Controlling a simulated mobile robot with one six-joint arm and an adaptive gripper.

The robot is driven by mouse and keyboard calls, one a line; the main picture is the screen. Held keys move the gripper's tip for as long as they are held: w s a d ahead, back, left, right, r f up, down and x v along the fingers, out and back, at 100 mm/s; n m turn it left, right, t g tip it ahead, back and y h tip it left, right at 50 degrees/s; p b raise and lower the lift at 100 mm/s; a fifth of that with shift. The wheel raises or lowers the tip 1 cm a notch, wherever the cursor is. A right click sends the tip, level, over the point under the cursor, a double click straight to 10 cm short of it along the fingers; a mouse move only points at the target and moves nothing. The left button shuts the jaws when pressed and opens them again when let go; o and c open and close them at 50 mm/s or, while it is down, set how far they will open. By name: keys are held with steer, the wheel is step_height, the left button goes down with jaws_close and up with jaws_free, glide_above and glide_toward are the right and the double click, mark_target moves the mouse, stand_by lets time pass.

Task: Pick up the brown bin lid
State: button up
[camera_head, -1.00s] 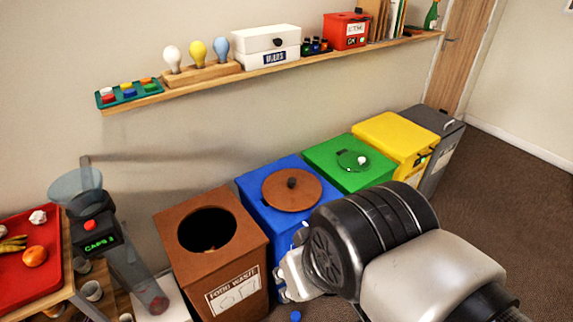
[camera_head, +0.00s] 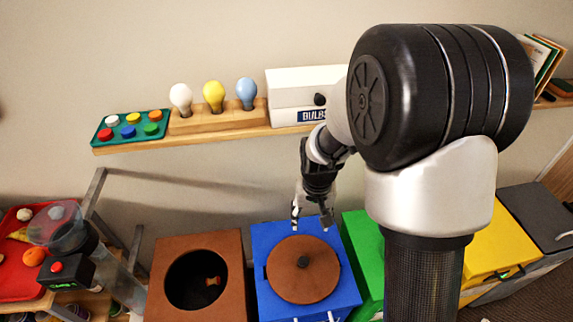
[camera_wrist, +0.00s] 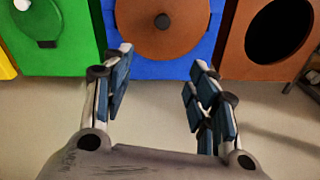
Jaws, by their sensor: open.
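The brown bin lid (camera_head: 303,269) is a round brown disc with a dark knob at its centre. It lies on top of the blue bin (camera_head: 344,291). In the wrist view the lid (camera_wrist: 190,40) is ahead of the fingers, with its knob near the top edge. My gripper (camera_head: 312,224) is open and empty, above the back edge of the blue bin. In the wrist view my gripper (camera_wrist: 162,72) has its two fingers spread wide, with nothing between them. The lid is apart from the fingers.
The brown food-waste bin (camera_head: 230,255) stands open beside the blue bin. The green bin (camera_head: 362,250) is on the other side, partly hidden by my arm, with the yellow bin (camera_head: 513,235) beyond. A shelf (camera_head: 240,137) with bulbs and a white box (camera_head: 290,90) runs along the wall.

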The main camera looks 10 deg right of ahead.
steer(key=g+b, duration=0.1)
glide_toward(304, 261)
steer(key=shift+m, duration=0.3)
steer(key=f, duration=0.5)
steer(key=shift+w+d+f, duration=0.1)
steer(key=shift+w+d, duration=0.05)
steer(key=shift+d, duration=0.05)
steer(key=shift+a+f+b, duration=0.2)
steer(key=shift+f+b, duration=0.8)
steer(key=shift+f, duration=1.65)
steer(key=shift+c, duration=0.2)
steer(key=c, duration=1.2)
